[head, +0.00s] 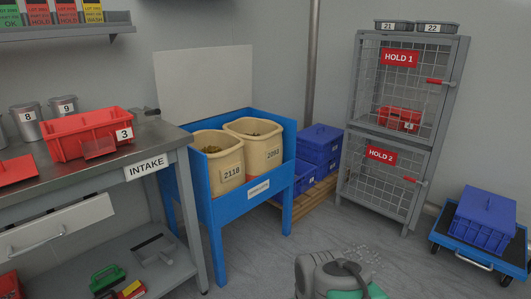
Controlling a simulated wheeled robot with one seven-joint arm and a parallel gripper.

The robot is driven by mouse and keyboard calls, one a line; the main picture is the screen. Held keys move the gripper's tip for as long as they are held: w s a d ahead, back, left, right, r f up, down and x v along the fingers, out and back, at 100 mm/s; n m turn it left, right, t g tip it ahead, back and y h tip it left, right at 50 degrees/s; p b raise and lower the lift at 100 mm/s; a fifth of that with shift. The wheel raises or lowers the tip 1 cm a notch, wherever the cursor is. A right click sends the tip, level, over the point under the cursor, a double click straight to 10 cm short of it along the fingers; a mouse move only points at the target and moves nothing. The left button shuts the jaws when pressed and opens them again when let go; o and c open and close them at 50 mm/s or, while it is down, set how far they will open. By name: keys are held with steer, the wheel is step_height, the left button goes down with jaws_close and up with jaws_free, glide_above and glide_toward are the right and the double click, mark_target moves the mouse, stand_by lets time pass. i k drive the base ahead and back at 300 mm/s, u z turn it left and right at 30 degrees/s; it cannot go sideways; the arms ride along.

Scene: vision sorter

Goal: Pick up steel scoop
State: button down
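I cannot pick out the steel scoop for certain. A small dark-handled item (151,112) lies at the back right corner of the intake table (178,137), partly hidden behind a red bin (78,142) labelled 3. A flat grey item (153,249) with a dark edge lies on the shelf under the table. Either is too small to identify surely. My gripper's fingers do not show in the head view.
A blue stand (245,208) holds two cream tubs (219,173) marked 2118 and 2093. Blue crates (319,148) stand on a pallet. A mesh cage (388,170) stands behind, and a blue-crate dolly (462,248) is at right. Pale specks (375,256) dot the floor.

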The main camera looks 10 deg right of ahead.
mark_target(148, 114)
steer(key=z, duration=0.4)
steer(key=i, duration=1.6)
steer(key=u, duration=3.4)
steer(key=k, duration=0.4)
steer(key=z, duration=0.65)
